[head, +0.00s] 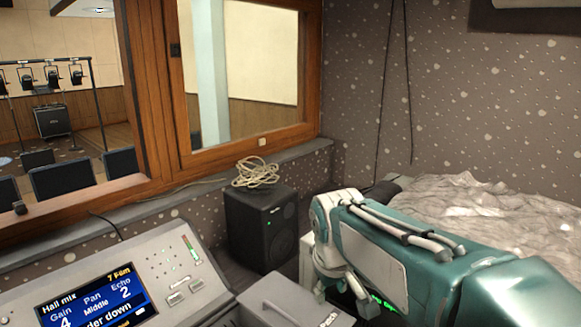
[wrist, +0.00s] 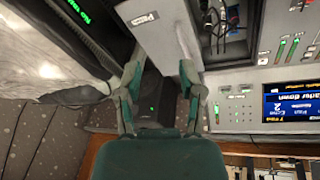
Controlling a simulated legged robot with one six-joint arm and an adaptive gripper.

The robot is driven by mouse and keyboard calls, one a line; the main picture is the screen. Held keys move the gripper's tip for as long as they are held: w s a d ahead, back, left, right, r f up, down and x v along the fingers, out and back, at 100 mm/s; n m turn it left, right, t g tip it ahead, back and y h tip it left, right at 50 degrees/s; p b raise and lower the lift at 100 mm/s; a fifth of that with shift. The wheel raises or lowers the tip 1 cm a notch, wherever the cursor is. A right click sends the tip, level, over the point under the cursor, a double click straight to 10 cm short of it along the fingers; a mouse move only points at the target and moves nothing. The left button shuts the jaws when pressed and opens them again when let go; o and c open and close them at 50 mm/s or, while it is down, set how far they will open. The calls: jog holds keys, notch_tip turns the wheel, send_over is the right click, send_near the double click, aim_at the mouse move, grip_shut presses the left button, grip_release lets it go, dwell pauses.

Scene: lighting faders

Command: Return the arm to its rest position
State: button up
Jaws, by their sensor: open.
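My arm (head: 410,250), teal with white joints, reaches in from the right in the head view. The mixing console (head: 150,262) is at the lower left of the head view, with small controls and a lit screen (head: 95,300) showing Hall mix, gain, pan and echo. In the wrist view the console (wrist: 250,82) is on the right, apart from the fingers. A grey box (wrist: 165,35) lies beyond the fingertips.
A black speaker (head: 262,228) with a coiled cable (head: 256,173) on top stands under the wooden-framed window (head: 245,155). A crumpled pale sheet (head: 470,205) lies behind my arm. A grey box (head: 290,302) sits beside the console. The space above the console looks clear.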

jog(key=s+d+f+m+t, duration=0.1)
jog(key=s+d, duration=0.3)
jog(key=s, duration=0.5)
jog(key=s+d+f+m+t, duration=0.1)
jog(key=s+d+m, duration=0.3)
jog(key=s, duration=0.5)
jog(key=shift+f+m, duration=0.3)
jog(key=shift+f, duration=0.2)
